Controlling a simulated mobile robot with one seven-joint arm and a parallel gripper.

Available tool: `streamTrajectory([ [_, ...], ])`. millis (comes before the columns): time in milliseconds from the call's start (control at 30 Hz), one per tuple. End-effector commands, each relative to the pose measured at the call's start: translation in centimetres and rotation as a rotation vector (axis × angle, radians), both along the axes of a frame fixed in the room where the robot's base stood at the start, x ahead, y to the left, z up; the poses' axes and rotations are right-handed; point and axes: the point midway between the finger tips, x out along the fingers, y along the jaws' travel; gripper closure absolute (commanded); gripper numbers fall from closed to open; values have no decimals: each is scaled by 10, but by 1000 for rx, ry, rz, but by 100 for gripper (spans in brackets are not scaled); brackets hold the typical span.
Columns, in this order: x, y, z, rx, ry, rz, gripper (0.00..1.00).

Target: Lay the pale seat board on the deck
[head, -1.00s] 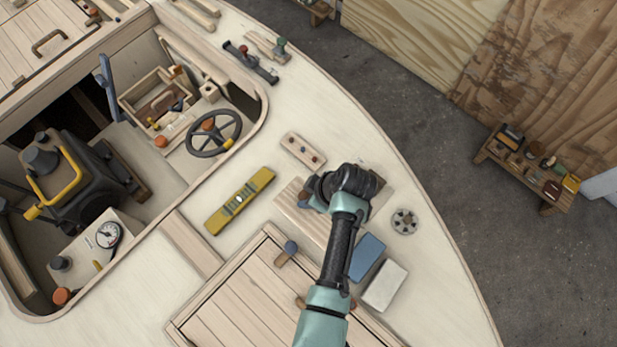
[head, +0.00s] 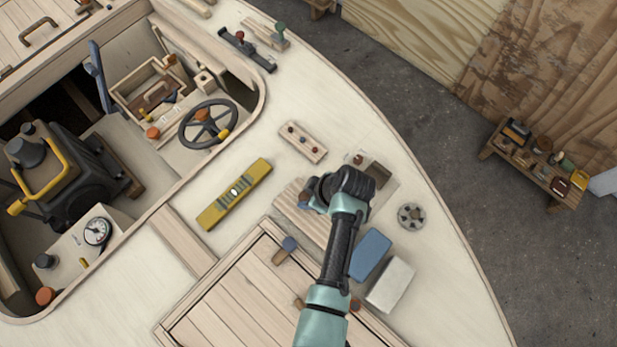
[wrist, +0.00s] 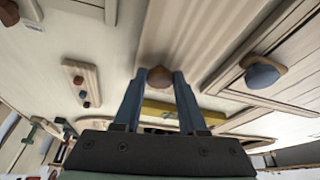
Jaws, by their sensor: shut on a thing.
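The pale seat board (head: 298,212), a light striped wooden plank, shows partly under my gripper in the head view, over the deck (head: 330,110) and close to the hatch corner. In the wrist view the board (wrist: 195,30) runs up from my fingers, with a round brown knob (wrist: 158,76) on it. My gripper (wrist: 160,84) has its blue fingers closed around this knob. My wrist hides part of the board in the head view. I cannot tell whether its underside touches the deck.
The planked hatch (head: 235,310) is in front; the open cockpit is left.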

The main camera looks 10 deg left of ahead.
Motion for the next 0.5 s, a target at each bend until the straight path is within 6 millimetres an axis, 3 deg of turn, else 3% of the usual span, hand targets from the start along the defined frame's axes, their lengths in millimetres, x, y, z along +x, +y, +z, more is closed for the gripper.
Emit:
streamTrajectory([
  [433,1,0,-7,0,-2,1,100],
  [467,1,0,-7,0,-2,1,56],
  [500,0,0,-7,1,-1,0,48],
])
